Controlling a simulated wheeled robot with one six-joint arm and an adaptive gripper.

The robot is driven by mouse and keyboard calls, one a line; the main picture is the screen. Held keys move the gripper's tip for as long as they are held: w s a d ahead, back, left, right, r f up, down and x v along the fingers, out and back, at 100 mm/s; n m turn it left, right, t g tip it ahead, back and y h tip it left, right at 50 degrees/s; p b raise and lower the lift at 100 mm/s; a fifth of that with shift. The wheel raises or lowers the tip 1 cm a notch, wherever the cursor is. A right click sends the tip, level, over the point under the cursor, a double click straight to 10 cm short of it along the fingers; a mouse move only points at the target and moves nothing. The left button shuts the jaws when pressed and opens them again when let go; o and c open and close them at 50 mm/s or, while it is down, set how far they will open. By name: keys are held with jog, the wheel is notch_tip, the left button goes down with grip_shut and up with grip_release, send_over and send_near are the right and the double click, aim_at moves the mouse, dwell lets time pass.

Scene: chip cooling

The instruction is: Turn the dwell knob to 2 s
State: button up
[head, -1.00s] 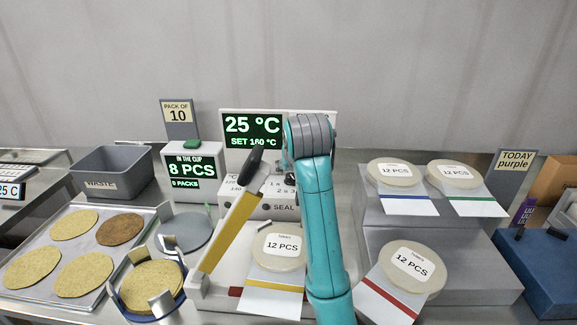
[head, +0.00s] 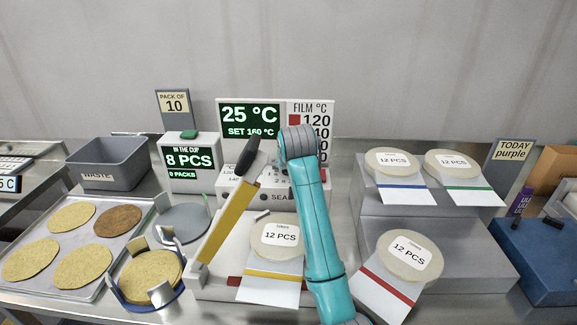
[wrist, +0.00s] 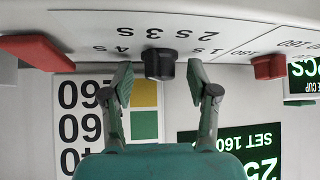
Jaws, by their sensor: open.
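The black dwell knob (wrist: 159,64) sits on the white sealer panel (wrist: 100,28), between the fingertips in the wrist view. The panel shows upside down there, with marks 1 s to 4 s around the knob. I cannot clearly tell which mark the knob points to. My gripper (wrist: 159,80) is open, with one finger on each side of the knob and apparent gaps to it. In the head view my teal arm covers the gripper and most of the knob area of the sealer (head: 231,188).
A red knob (wrist: 268,67) and a larger red part (wrist: 38,50) flank the dwell knob. The sealer's yellow lever (head: 230,222) stands raised at the left of the arm. The temperature display (head: 250,118) reads 25 °C, set 160 °C. Pouches on a grey stand (head: 440,215) are at the right.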

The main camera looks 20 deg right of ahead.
grip_shut()
jog(key=shift+a+m+h, duration=0.1)
jog(key=shift+m+h, duration=0.2)
jog(key=m+h, duration=0.2)
jog(key=shift+w+a+m+g, duration=0.1)
jog(key=shift+a+m+g, duration=0.05)
jog(key=shift+m+g, duration=0.25)
jog(key=shift+w+a+m+g+h, duration=0.1)
jog(key=shift+m+g+h, duration=0.6)
jog(key=shift+m, duration=0.55)
jog(key=shift+m+g+h, duration=0.5)
jog(key=shift+m+h, duration=0.3)
jog(key=shift+m, duration=0.45)
